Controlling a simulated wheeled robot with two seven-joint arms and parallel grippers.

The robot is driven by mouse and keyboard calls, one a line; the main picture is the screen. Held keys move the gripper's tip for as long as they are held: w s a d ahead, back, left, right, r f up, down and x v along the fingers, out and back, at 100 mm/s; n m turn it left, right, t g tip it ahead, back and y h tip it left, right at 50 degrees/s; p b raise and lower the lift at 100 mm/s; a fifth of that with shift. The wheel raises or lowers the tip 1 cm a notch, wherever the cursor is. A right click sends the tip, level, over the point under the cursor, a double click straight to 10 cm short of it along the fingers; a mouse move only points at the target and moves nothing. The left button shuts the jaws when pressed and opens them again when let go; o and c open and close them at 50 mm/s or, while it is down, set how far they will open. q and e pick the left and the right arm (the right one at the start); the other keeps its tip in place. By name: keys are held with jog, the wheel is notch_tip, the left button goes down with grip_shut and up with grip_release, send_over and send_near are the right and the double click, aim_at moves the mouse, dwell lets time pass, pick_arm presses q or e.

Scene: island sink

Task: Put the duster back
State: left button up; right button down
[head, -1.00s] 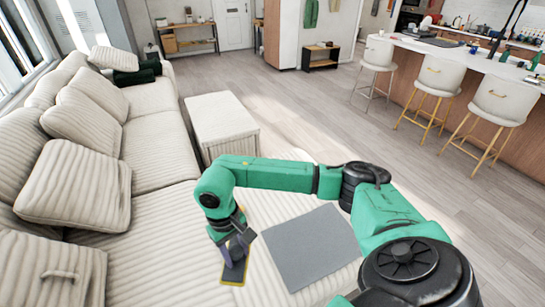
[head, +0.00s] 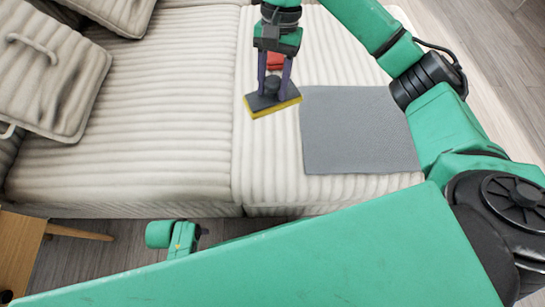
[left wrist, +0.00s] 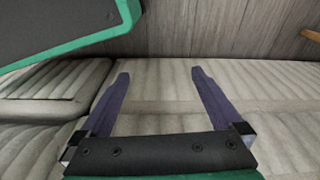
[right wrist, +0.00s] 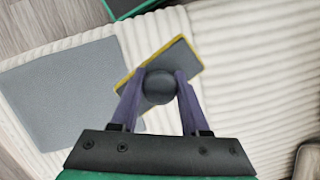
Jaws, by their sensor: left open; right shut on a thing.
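The duster (head: 272,104) is a flat dark grey block with a yellow edge and a round dark knob on top. My right gripper (head: 273,82) is shut on the knob and holds the duster over the cream ribbed sofa, just left of a grey mat (head: 358,130) in the head view. The right wrist view shows the duster (right wrist: 182,62) with the knob between the fingers (right wrist: 158,85). I cannot tell whether its underside touches the sofa. My left gripper (left wrist: 155,75) is open and empty in the left wrist view, facing the sofa (left wrist: 160,105).
Striped cushions (head: 50,75) lie on the sofa (head: 130,140) at the upper left. A wooden piece of furniture (head: 20,250) stands at the lower left. A small red thing (head: 275,62) shows behind my right gripper. The sofa seat left of the duster is clear.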

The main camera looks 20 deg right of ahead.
jog(key=shift+a+f, duration=0.1)
jog(key=shift+f, duration=0.5)
pick_arm(q)
notch_tip(320, 180, up, 10)
jog(key=w+d+b, duration=0.1)
jog(key=b, duration=0.2)
jog(key=shift+w+d+h+b, duration=0.3)
jog(key=shift+w+d, duration=0.05)
jog(key=shift+d, duration=0.05)
pick_arm(e)
notch_tip(320, 180, down, 19)
jog(key=shift+c, duration=1.9)
grip_release()
pick_arm(q)
jog(key=shift+r, duration=0.15)
pick_arm(e)
jog(key=shift+r, duration=0.1)
pick_arm(q)
jog(key=f, duration=0.1)
jog(key=f+p, duration=0.1)
jog(key=f, duration=0.2)
jog(key=shift+a+f+p, duration=0.25)
jog(key=shift+f+p, duration=0.05)
jog(key=shift+f, duration=0.05)
pick_arm(e)
jog(key=v, duration=1.2)
